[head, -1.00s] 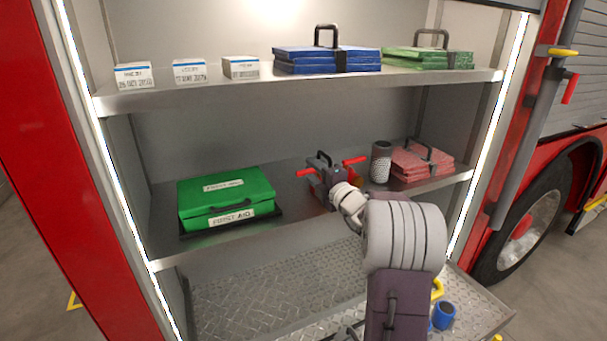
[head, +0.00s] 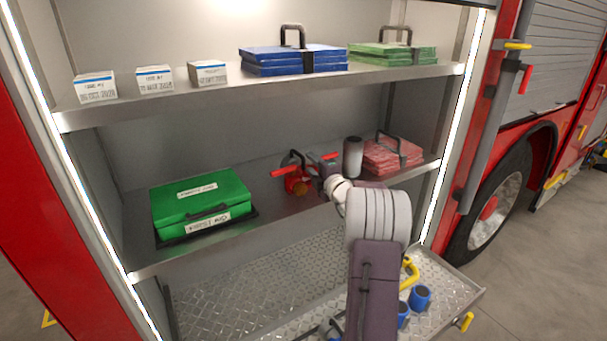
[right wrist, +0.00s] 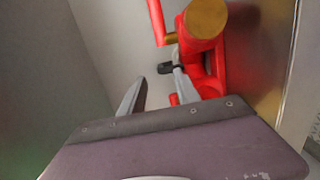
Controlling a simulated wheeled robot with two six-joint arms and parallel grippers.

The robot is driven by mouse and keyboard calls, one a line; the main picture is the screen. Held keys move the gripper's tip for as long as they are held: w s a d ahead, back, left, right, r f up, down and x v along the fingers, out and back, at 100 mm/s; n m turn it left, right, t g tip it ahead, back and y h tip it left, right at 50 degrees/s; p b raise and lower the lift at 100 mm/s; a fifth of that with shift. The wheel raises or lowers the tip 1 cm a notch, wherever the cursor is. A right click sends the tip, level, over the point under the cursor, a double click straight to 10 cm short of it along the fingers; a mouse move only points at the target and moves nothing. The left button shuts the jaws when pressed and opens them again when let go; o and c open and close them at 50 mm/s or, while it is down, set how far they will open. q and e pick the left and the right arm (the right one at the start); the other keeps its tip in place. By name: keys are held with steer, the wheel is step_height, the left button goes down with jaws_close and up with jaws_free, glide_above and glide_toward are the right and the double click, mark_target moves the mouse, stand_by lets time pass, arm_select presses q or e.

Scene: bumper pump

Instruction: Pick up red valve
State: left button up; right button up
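The red valve (head: 297,184) stands on the middle shelf, right of the green first aid box, with red handles and a brass-coloured end. It shows large at the top of the right wrist view (right wrist: 212,62). My right gripper (head: 318,170) is close beside it on its right in the head view, partly hidden by my own wrist. In the right wrist view, the two fingers of my right gripper (right wrist: 156,80) are apart with a gap between them. The right finger overlaps the valve; I cannot tell whether they touch. My left gripper is not in view.
The green first aid box (head: 200,203) lies left on the middle shelf (head: 262,224). The upper shelf (head: 300,84) hangs above. Blue cylinders (head: 420,297) sit on the lower tray.

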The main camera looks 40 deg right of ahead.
mark_target(304, 158)
steer(key=p+x, duration=0.1)
steer(key=x, duration=0.3)
steer(key=shift+w+a+r+p, duration=0.1)
steer(key=shift+w+a+p, duration=0.1)
steer(key=shift+p, duration=0.2)
steer(key=shift+w+d+f, duration=0.2)
steer(key=shift+w, duration=0.1)
steer(key=shift+s+r, duration=0.1)
steer(key=shift+s, duration=0.1)
jaws_close()
stand_by(0.4)
